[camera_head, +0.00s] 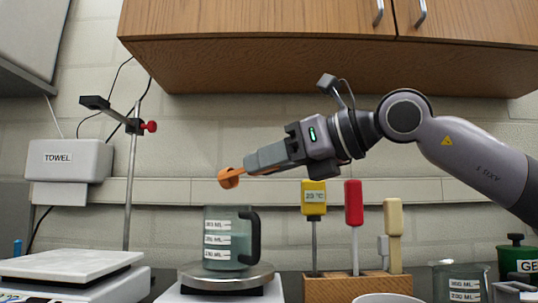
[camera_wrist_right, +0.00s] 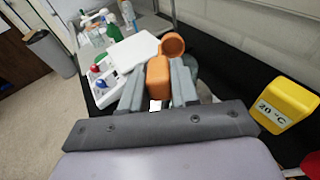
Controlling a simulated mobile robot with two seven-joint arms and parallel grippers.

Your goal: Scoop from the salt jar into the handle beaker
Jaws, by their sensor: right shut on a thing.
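My right gripper (camera_head: 253,163) reaches in from the right and is shut on the orange scoop (camera_head: 231,178), which hangs out past the fingertips. The right wrist view shows the scoop's handle between the fingers and its round cup (camera_wrist_right: 172,44) beyond them. Whether the cup holds anything I cannot tell. The handle beaker (camera_head: 226,239), clear greenish with a black handle and volume labels, stands upright on a round metal plate. The scoop is above the beaker, apart from its rim. No salt jar can be made out by its label. My left gripper is out of view.
The plate belongs to a balance (camera_head: 228,277). A wooden rack (camera_head: 356,287) with yellow, red and cream handled tools stands to its right. A retort stand (camera_head: 132,180) rises behind left. A white device (camera_head: 72,268) is at left. A wooden cabinet (camera_head: 260,45) hangs overhead.

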